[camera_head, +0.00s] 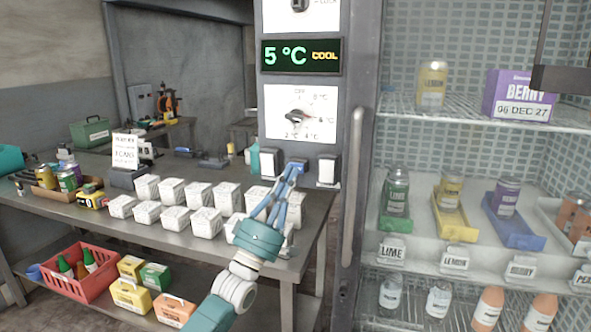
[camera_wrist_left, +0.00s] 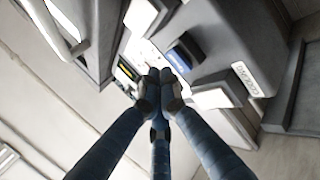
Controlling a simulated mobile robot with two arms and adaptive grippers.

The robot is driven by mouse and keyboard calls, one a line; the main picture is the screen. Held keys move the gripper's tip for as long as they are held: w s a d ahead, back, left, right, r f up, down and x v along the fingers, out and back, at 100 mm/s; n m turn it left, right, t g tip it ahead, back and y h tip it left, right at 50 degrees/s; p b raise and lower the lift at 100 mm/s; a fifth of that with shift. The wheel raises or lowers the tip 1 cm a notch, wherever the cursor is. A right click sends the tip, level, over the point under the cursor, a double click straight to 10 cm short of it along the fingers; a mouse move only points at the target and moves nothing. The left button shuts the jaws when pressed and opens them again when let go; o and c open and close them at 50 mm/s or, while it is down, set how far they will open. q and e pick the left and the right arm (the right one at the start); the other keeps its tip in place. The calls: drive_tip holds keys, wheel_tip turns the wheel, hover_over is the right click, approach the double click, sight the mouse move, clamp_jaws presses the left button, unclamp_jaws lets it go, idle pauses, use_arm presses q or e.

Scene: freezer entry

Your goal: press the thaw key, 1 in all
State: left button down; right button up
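The control panel post carries a green and yellow display (camera_head: 301,56) reading 5 °C COOL. Below it are a dial (camera_head: 298,117) and a row of keys with pale faces, a left one (camera_head: 269,163) and a right one (camera_head: 327,170). I cannot read which is the thaw key. My left gripper (camera_head: 293,167) has its fingers brought together, empty, in front of the middle of this row and hides what is behind. In the left wrist view its fingertips (camera_wrist_left: 161,84) meet near a blue-faced block (camera_wrist_left: 185,54); contact cannot be told. My right gripper is not in view.
Several white boxes (camera_head: 207,222) stand on the metal table beneath my left arm. The glass-fronted cabinet (camera_head: 480,150) with jars stands right, with a vertical handle (camera_head: 352,190) near the panel. A red crate (camera_head: 80,275) sits on the lower shelf.

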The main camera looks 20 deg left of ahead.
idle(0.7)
use_arm(q)
drive_tip(key=shift+w+b, duration=0.35)
drive_tip(key=shift+w, duration=0.1)
